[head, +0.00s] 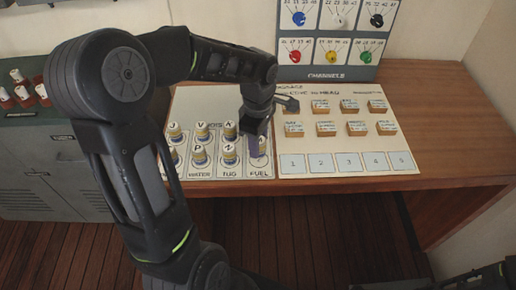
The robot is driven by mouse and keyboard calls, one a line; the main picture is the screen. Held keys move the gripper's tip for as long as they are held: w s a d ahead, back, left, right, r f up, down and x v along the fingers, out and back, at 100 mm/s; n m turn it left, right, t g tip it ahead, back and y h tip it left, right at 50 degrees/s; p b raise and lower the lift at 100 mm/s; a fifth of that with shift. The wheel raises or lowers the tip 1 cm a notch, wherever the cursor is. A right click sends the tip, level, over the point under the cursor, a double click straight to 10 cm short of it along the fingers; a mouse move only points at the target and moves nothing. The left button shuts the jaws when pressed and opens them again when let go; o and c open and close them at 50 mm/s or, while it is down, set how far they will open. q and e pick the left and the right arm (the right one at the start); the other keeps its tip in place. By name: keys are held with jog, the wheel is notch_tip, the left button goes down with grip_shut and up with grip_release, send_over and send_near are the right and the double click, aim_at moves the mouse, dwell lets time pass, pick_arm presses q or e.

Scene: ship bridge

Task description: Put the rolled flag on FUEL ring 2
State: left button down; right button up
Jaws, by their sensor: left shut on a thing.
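My left gripper (254,146) is over the FUEL column of the sheet (259,174), at its right edge. It is shut on a rolled flag, which is mostly hidden by the fingers. I cannot tell whether the flag touches the sheet or which FUEL ring it is over. Several other rolled flags with lettered tops stand on the sheet to the left, such as the ones marked P (199,156) and N (229,154). The FUEL rings are largely covered by my gripper. My right gripper is not visible; only a bit of my right arm shows at bottom right.
A board (395,169) with several small wooden blocks and numbered squares lies right of the sheet. A channels panel (340,74) stands behind it. Red-based items (24,93) sit on the left cabinet (40,165). The desk's right end (445,120) is clear.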

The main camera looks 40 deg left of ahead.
pick_arm(q)
jog(key=shift+f, duration=1.35)
jog(key=shift+f, duration=0.1)
jog(key=shift+f, duration=0.15)
jog(key=c, duration=1)
grip_release()
jog(key=shift+r, duration=0.25)
notch_tip(320, 180, up, 12)
jog(key=shift+r+b, duration=0.1)
jog(key=shift+b, duration=0.2)
